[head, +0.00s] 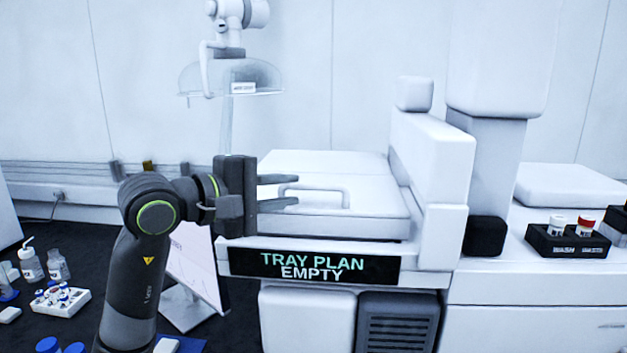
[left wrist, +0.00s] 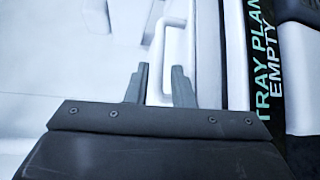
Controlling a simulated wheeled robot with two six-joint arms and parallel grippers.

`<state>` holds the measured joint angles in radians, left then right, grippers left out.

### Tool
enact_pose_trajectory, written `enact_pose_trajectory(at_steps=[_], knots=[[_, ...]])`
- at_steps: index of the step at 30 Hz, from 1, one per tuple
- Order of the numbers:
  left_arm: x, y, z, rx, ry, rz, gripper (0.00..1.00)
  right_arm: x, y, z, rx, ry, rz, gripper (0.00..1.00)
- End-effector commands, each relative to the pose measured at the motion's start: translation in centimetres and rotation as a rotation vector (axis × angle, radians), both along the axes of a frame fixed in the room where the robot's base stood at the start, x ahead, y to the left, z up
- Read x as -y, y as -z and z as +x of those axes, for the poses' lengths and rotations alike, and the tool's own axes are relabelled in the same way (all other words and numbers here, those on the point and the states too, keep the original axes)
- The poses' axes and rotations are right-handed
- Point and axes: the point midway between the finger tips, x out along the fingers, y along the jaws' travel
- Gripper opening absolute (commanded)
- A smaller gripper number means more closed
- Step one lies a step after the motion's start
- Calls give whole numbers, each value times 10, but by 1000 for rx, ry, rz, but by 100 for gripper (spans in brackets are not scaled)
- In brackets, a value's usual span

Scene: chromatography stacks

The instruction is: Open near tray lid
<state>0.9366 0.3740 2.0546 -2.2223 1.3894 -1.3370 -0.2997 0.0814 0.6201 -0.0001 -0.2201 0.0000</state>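The near tray lid (head: 365,217) is a flat white cover with a raised loop handle (head: 318,190); it lies closed on the white machine above the sign "TRAY PLAN EMPTY" (head: 312,266). My left gripper (head: 296,190) is open, its two dark fingers pointing right at the handle's left end. In the left wrist view the two fingertips (left wrist: 160,72) are apart, and the handle (left wrist: 168,50) runs between or just beyond them. I cannot tell whether they touch it. My right gripper is not in view.
A black rack (head: 568,243) with white- and red-capped vials stands at right. A second white lid (head: 570,185) lies behind it. A white vial rack (head: 60,300) and bottles (head: 45,262) sit on the dark bench at left. A tall white column rises right of the lid.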

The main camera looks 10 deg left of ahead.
Motion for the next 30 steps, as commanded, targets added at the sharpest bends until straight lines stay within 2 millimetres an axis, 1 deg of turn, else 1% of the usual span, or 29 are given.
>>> enact_pose_trajectory(at_steps=[1,6,12,17,25,26,30], knots=[[7,-1,5,-6,3,-4,22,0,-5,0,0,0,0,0],[24,2,22,-4,3,-4,22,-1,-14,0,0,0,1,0],[39,6,38,-2,1,-2,22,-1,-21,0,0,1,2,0],[45,9,43,-1,1,1,22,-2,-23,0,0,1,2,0],[45,10,44,-1,-1,1,22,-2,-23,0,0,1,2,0],[45,10,44,-1,-1,1,20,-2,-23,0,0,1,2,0],[45,10,44,-1,0,1,2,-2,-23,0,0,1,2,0]])
